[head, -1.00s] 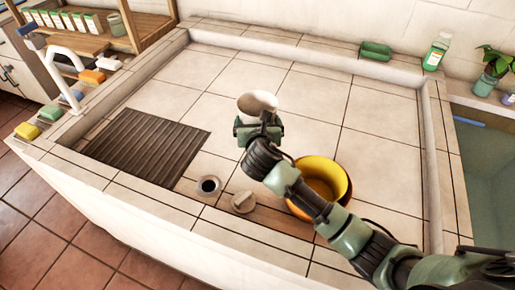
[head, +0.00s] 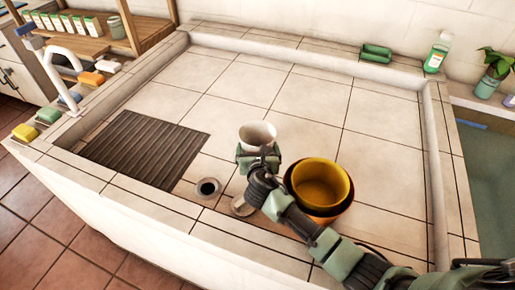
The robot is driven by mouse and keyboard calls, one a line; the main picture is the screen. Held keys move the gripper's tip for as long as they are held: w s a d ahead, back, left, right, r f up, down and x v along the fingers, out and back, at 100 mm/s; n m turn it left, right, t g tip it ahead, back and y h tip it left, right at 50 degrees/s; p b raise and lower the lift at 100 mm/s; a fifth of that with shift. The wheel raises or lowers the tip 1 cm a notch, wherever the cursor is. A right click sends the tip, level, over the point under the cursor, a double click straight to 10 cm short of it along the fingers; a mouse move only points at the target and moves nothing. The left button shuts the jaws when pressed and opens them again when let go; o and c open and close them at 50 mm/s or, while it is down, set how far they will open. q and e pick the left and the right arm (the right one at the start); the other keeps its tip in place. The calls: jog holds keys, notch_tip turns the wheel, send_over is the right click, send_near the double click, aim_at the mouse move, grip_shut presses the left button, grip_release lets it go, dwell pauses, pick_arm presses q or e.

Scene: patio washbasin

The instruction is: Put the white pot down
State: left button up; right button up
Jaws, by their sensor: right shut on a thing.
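The white pot (head: 257,134) is upright in the middle of the tiled basin, left of the yellow pot. My right gripper (head: 257,157) is shut on it, and the gripper and wrist hide its lower part. I cannot tell whether the pot's base touches the tiles. My left gripper is not in view.
A yellow pot (head: 320,182) sits inside an orange-brown one close to the right of my wrist. A dark ribbed mat (head: 145,150), a drain hole (head: 208,188) and a round plug (head: 242,206) lie to the left. The tiles behind are clear. A raised rim surrounds the basin.

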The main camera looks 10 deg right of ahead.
jog(key=shift+f, duration=0.1)
jog(key=o, duration=1.3)
jog(key=shift+c, duration=0.2)
jog(key=shift+r, duration=0.2)
jog(key=p+v, duration=0.1)
jog(key=v, duration=1.1)
jog(key=shift+f, duration=0.1)
